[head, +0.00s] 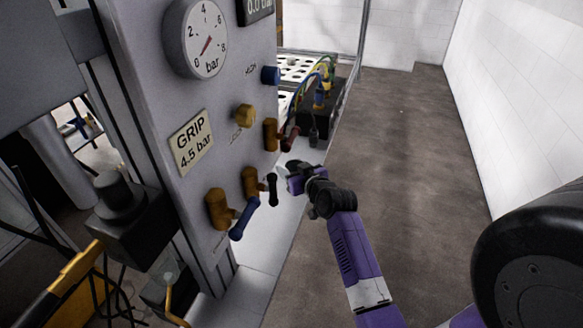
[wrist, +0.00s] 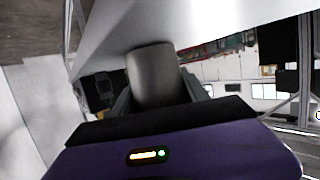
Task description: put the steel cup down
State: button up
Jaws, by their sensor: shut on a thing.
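The steel cup (wrist: 153,75) is a plain grey cylinder in the middle of the wrist view, between the two fingers of my gripper (wrist: 156,92). My gripper is shut on it. The cup's far end is close to a broad pale surface (wrist: 190,22); I cannot tell whether they touch. In the head view my gripper (head: 290,173) is beside the right edge of the grey panel, and the cup is too small and too covered there to make out clearly.
The grey panel (head: 160,130) carries a pressure gauge (head: 205,43), a "GRIP 4.5 bar" label (head: 191,141) and brass valves with blue (head: 244,219), black (head: 272,189) and red handles close to my gripper. A black box with hoses (head: 320,105) stands behind. The floor (head: 410,170) at right is clear.

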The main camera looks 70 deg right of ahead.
jog(key=shift+f, duration=0.15)
jog(key=o, duration=1.4)
